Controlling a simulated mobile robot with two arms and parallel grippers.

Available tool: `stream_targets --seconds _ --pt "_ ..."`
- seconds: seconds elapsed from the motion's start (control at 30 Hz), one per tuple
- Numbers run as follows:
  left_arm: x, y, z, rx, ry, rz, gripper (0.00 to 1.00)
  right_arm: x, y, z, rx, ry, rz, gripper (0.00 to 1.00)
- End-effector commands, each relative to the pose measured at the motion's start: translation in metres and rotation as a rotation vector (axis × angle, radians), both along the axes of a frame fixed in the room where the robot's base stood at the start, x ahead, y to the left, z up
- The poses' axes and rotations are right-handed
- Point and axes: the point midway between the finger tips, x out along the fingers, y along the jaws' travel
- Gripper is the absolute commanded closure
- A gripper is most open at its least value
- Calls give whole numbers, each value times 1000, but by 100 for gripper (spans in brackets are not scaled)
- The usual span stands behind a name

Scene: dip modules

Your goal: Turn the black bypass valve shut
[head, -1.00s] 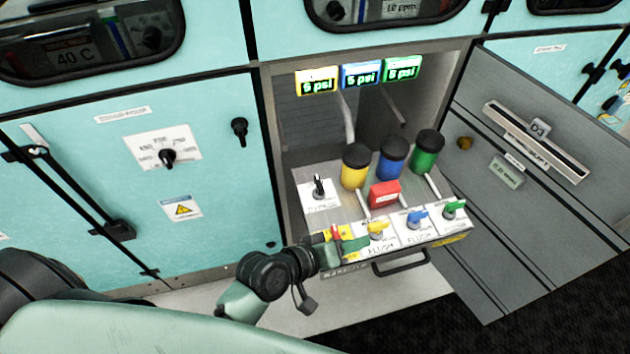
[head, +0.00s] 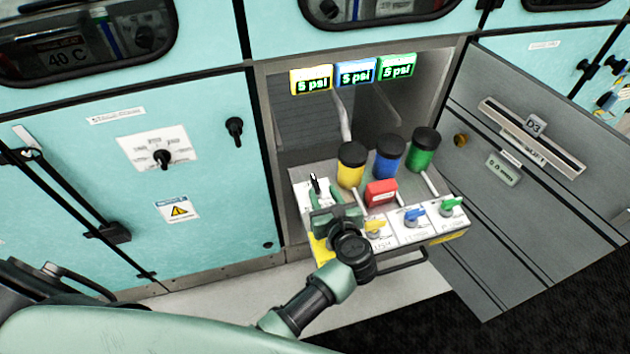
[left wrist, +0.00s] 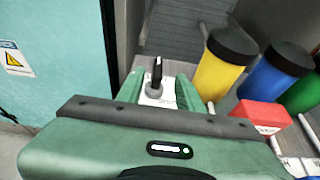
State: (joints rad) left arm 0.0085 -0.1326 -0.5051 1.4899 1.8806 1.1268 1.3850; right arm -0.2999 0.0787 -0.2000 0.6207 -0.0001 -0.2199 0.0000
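The black bypass valve (head: 313,184) stands on a white label plate at the left of the pulled-out drawer panel. It also shows in the left wrist view (left wrist: 157,76), its handle pointing up and away from the gripper. My left gripper (head: 326,198) is just in front of the valve, over the drawer's front left. In the left wrist view its two green fingers (left wrist: 158,92) are apart, with the valve seen between and just beyond them. I cannot tell whether they touch it. The gripper hides part of the white plate. My right gripper is not in view.
Yellow (head: 351,166), blue (head: 389,158) and green (head: 423,150) black-capped cylinders stand behind a red block (head: 381,192). Yellow, blue and green flush valves line the drawer front. An open grey door (head: 500,215) stands at the right. A teal cabinet wall (head: 215,235) is at the left.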

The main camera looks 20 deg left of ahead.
Motion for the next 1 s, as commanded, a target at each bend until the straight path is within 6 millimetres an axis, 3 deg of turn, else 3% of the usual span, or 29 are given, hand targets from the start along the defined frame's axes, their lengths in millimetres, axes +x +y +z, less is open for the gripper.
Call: stream_targets --seconds 0.5,0.9,1.0 --pt "50 35 -27 -7 6 12 64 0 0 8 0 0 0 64" --pt "57 41 -32 -10 7 14 64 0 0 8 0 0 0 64" --pt "57 41 -32 -9 7 12 89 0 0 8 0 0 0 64"
